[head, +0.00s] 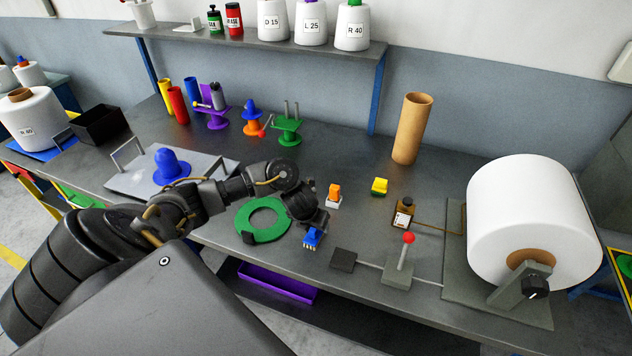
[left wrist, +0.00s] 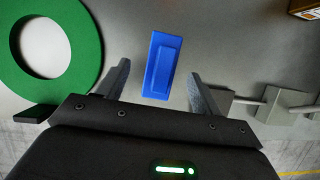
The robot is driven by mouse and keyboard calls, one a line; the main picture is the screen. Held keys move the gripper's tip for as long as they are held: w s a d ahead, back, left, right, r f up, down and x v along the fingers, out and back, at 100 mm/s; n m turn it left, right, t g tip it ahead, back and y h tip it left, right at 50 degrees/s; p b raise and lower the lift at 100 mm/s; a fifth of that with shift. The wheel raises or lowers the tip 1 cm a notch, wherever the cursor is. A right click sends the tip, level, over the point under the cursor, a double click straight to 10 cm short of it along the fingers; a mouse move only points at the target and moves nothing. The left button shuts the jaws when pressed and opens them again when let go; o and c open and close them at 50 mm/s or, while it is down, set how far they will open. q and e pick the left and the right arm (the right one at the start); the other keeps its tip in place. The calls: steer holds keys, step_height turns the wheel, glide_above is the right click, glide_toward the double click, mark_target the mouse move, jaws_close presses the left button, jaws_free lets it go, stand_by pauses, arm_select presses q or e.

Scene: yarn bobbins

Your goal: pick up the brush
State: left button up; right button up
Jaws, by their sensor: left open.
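The brush appears to be the small blue block (head: 312,236) with pale bristle-like ends, on the grey table near its front edge. In the left wrist view its blue rectangular back (left wrist: 163,62) lies ahead of my left gripper (left wrist: 160,85), between the lines of the two fingers. The fingers are open, with a clear gap on each side of the brush. In the head view my left gripper (head: 312,220) is right above and behind the brush. I cannot tell how far the fingertips are above the table. My right gripper is not in view.
A green ring (head: 263,220) lies just left of the brush. An orange piece on a white base (head: 334,196) and a yellow block (head: 380,186) stand behind. A dark pad (head: 343,260) and a red-knobbed lever (head: 404,258) are to the right, before a large white roll (head: 528,215).

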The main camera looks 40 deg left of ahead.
arm_select(q)
steer(key=x, duration=0.5)
steer(key=shift+d+b, duration=0.15)
steer(key=shift+b, duration=0.15)
steer(key=shift+c, duration=0.5)
steer(key=c, duration=1)
